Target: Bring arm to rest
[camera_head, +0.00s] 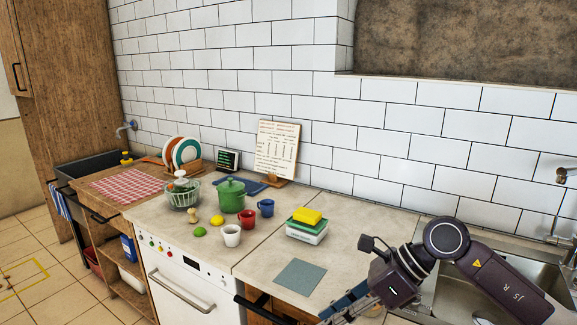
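My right arm (490,270) comes in from the lower right, over the sink area. Its wrist (395,280) is bent down and to the left. My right gripper (345,306) is at the bottom edge, near the front of the counter, and is partly cut off. I cannot make out whether its fingers are open or shut, and no held object shows. My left arm and gripper are not in view.
On the counter (150,215) stand a green pot (231,196), red mug (247,219), white mug (231,236), blue mug (266,208) and stacked containers with a yellow sponge (308,215). A grey mat (300,276) lies left of my wrist. A sink (530,265) is behind my arm.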

